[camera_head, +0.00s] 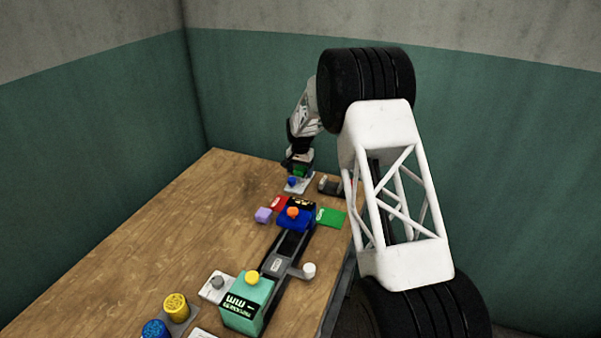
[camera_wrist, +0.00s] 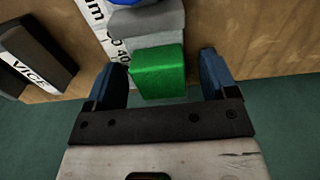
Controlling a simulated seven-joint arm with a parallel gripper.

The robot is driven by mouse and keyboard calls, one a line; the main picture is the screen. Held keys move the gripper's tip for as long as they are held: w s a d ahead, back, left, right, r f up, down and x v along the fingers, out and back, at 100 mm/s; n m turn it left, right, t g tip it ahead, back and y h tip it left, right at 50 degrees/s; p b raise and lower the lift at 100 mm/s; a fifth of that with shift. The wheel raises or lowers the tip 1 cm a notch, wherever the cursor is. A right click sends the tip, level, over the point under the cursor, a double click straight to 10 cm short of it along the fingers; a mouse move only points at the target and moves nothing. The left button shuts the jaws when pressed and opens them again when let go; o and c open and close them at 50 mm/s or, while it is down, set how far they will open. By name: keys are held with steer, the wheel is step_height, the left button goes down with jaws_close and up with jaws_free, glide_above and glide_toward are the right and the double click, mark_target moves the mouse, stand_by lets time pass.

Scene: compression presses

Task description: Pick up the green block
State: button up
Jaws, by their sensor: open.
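The green block (camera_wrist: 158,72) shows in the wrist view between the two blue fingers of my open gripper (camera_wrist: 161,78), with a visible gap on each side. Behind it in that view are a grey piece (camera_wrist: 148,26) and a white scale strip with numbers (camera_wrist: 100,28). In the head view my gripper (camera_head: 298,164) is at the far end of the table, and a small part of the green block (camera_head: 299,171) shows beneath it. A blue knob (camera_head: 293,182) on a pale base is just in front of it.
A dark vice (camera_wrist: 35,58) stands left of the block in the wrist view. The table's left part (camera_head: 150,255) is clear.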

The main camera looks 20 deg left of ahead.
mark_target(300, 170)
steer(key=c, duration=1.1)
steer(key=shift+o, duration=0.2)
steer(key=shift+r, duration=0.15)
steer(key=shift+r, duration=1.5)
steer(key=shift+s+d+r, duration=0.15)
steer(key=shift+s+r, duration=0.05)
steer(key=shift+s, duration=0.05)
steer(key=s+d, duration=0.2)
steer(key=s, duration=0.2)
steer(key=s+d+r, duration=0.1)
steer(key=s+d, duration=0.2)
steer(key=s, duration=0.1)
steer(key=s+d, duration=0.3)
steer(key=s, duration=0.2)
steer(key=shift+d+r, duration=0.1)
steer(key=shift+r, duration=0.05)
steer(key=shift+w, duration=0.1)
